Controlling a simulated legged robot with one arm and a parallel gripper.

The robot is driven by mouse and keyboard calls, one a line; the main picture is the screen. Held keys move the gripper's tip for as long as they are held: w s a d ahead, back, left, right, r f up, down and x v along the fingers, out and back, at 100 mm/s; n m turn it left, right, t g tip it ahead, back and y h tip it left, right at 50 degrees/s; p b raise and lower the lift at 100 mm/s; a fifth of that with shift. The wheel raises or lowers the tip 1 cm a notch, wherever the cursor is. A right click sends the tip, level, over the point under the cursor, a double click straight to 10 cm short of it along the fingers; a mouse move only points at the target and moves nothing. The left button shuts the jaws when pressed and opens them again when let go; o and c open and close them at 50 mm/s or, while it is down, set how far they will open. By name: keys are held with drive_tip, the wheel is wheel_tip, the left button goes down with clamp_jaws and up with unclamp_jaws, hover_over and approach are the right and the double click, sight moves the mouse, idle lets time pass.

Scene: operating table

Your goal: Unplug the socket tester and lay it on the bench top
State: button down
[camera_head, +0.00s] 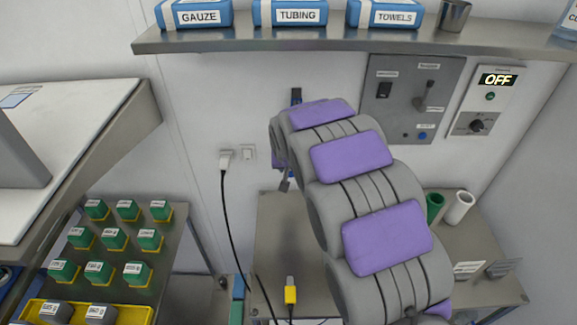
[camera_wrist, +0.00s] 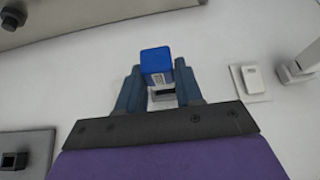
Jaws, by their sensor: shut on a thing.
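The socket tester (camera_wrist: 156,60) shows in the wrist view as a small bright blue block with a pale label, in front of the white wall. My gripper (camera_wrist: 158,82) is shut on it, with one dark blue finger at each side. I cannot tell whether its pins are still in a wall socket. In the head view my arm hides the tester and most of the gripper; only a dark blue piece (camera_head: 297,96) shows above the arm. The metal bench top (camera_head: 280,222) lies below, partly hidden by my arm.
A yellow connector (camera_head: 290,292) is on the bench. A shelf (camera_head: 340,40) overhangs above; a grey switch panel (camera_head: 410,98) is at right. Green and white cylinders (camera_head: 458,207) stand right.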

drive_tip(key=shift+s, duration=0.15)
drive_tip(key=shift+s, duration=0.75)
drive_tip(key=shift+s, duration=0.1)
drive_tip(key=shift+r, duration=0.1)
wheel_tip(320, 180, up, 7)
drive_tip(key=s+p, duration=0.2)
drive_tip(key=shift+r, duration=0.15)
idle(0.6)
drive_tip(key=shift+d, duration=0.1)
